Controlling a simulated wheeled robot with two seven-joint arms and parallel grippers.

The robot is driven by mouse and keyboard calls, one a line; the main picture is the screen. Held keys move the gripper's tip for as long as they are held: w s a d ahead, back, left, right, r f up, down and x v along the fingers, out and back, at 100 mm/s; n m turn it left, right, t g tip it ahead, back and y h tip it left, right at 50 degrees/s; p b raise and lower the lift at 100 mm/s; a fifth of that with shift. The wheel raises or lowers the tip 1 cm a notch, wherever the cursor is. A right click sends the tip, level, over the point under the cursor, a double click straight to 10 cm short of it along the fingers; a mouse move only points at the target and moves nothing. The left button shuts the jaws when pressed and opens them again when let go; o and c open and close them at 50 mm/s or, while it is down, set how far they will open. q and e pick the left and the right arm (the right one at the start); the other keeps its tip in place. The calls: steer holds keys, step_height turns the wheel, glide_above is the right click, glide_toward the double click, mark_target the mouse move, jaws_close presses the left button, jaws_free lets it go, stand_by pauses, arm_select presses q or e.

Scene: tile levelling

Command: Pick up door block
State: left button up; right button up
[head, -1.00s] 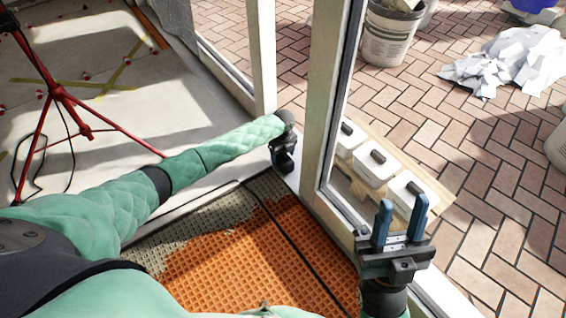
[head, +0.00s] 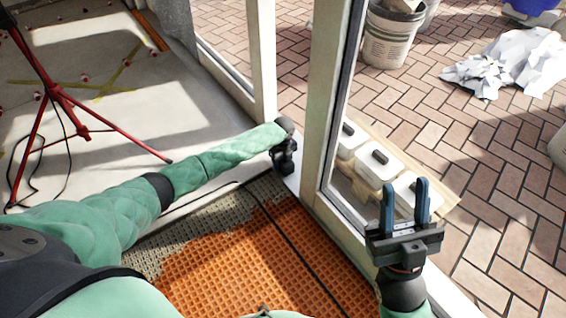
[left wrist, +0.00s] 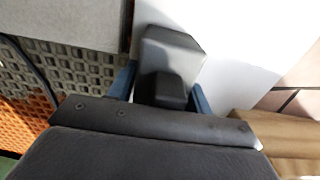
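The door block (left wrist: 172,52) is a dark grey block with a raised smaller part. In the left wrist view it rests on or just above a white surface, between the blue fingers of my left gripper (left wrist: 162,92). Finger contact with it is unclear. In the head view my left gripper (head: 285,158) is low by the door frame's foot, at the far end of my stretched left arm. The block is hard to separate from the dark gripper there. My right gripper (head: 404,204) points up in front of the glass door, blue fingers apart and empty.
The door frame post (head: 326,90) stands between my grippers. An orange mat (head: 260,262) lies on the floor near me. A red tripod (head: 62,95) stands left. Outside are white-lidded boxes (head: 378,164), a bucket (head: 388,35) and a white scrap pile (head: 512,62) on brick paving.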

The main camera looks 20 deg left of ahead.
arm_select(q)
jaws_close()
steer(key=shift+r, duration=0.1)
